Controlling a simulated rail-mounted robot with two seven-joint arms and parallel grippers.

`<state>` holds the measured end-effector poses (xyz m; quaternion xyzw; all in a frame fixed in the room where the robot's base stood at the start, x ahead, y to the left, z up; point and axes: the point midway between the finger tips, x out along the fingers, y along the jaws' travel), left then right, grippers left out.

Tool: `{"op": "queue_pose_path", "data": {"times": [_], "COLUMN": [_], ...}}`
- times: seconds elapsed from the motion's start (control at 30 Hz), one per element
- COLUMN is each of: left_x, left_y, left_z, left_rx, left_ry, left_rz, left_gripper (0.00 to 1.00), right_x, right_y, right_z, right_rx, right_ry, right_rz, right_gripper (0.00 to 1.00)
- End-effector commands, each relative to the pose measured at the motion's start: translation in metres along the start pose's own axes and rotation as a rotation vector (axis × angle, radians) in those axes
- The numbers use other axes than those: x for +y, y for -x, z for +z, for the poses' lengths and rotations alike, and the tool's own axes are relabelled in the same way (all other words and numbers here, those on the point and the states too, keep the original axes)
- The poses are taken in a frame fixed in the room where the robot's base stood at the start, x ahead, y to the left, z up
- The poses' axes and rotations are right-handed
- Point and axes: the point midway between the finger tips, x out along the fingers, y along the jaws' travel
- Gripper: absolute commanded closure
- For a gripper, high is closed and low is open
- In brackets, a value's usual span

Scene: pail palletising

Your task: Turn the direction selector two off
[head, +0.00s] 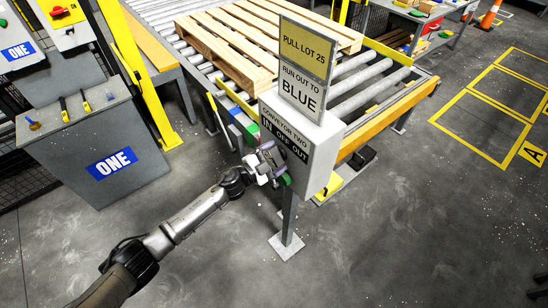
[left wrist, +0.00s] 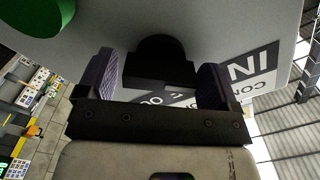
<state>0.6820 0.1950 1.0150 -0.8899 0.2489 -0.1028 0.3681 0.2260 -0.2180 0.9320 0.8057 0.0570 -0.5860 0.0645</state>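The direction selector is on the grey control box (head: 325,150) labelled "CONVEYOR TWO" with "IN OFF OUT" marks. In the left wrist view the selector shows as a black knob (left wrist: 160,62), upside down with the labels. My left gripper (head: 270,164) is at the front of this box, below the labels, and hides the knob in the head view. In the left wrist view its two fingers (left wrist: 160,82) stand apart, one on each side of the knob, with small gaps visible. I cannot tell which mark the knob points to. My right gripper is not in view.
A green button (left wrist: 48,14) is on the same box, beside the knob. Signs (head: 305,55) reading "PULL LOT 25" and "RUN OUT TO BLUE" stand on top. Behind is a roller conveyor (head: 365,85) with a wooden pallet (head: 240,45). A grey console (head: 85,145) marked "ONE" stands left.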

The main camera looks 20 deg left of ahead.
Motion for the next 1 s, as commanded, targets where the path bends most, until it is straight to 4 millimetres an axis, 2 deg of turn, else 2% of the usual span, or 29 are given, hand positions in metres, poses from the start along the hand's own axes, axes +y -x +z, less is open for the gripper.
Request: {"op": "queue_pose_path", "data": {"times": [0.03,0.43,0.73,1.0], "left_x": [0.0,0.0,0.0001,0.0003], "left_y": [0.0001,0.0002,0.0003,0.0003], "left_z": [0.0,0.0,0.0002,0.0002], "left_rx": [0.0,0.0,0.0,0.001], "left_ry": [0.0,0.0,-0.06,-0.26], "left_rz": [0.0,0.0,0.0,-0.001], "left_gripper": [0.19,0.56,0.56,0.56], "right_x": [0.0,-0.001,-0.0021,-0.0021], "right_y": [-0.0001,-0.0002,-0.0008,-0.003], "right_z": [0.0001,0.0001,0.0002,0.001], "right_rx": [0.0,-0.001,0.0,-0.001], "right_ry": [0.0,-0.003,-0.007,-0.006], "right_rz": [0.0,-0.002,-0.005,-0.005], "right_gripper": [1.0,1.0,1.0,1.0]}}
